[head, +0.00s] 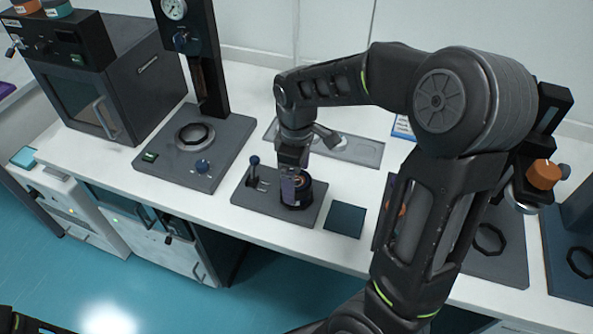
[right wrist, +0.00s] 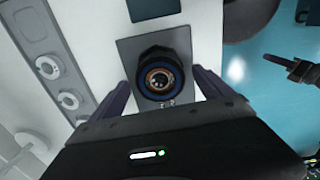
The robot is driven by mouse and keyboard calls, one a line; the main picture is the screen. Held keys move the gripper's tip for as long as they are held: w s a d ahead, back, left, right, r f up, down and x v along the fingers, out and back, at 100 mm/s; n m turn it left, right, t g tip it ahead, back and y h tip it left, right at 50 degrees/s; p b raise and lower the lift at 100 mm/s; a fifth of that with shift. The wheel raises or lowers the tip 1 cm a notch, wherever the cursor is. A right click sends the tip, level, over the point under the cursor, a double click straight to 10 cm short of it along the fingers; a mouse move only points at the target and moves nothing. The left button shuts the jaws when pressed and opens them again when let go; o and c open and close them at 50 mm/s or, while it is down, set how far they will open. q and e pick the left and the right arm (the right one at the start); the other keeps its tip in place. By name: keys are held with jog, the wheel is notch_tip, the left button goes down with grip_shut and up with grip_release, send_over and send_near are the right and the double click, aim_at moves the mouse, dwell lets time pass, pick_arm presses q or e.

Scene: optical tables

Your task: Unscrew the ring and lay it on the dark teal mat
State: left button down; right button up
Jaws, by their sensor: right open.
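The ring (right wrist: 144,63) is dark with a blue inner edge and sits around a round lens-like part on a dark grey base plate (head: 262,200). In the head view it shows as a dark round piece (head: 298,200) below my right gripper (head: 294,182). My right gripper is open, with one finger on either side of the ring in the right wrist view (right wrist: 168,92); contact cannot be told. The dark teal mat (head: 345,220) lies bare just right of the plate. A part of my left arm (right wrist: 300,70) shows over the floor; its jaw state is unclear.
A small lever (head: 255,170) stands on the base plate's left. A grey tray with round pieces (head: 365,152) lies behind. A gauge stand (head: 210,140) and a dark box oven (head: 120,85) stand left. The table's front edge is close to plate and mat.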

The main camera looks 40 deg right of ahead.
jog(key=c, duration=1.4)
jog(key=n, duration=0.4)
jog(key=shift+n, duration=0.3)
jog(key=n, duration=0.3)
jog(key=shift+p, duration=0.3)
jog(key=n, duration=0.5)
jog(key=shift+r+n+p, duration=0.1)
jog(key=shift+n+p, duration=0.3)
jog(key=n, duration=0.3)
jog(key=shift+n, duration=0.4)
jog(key=o, duration=1.4)
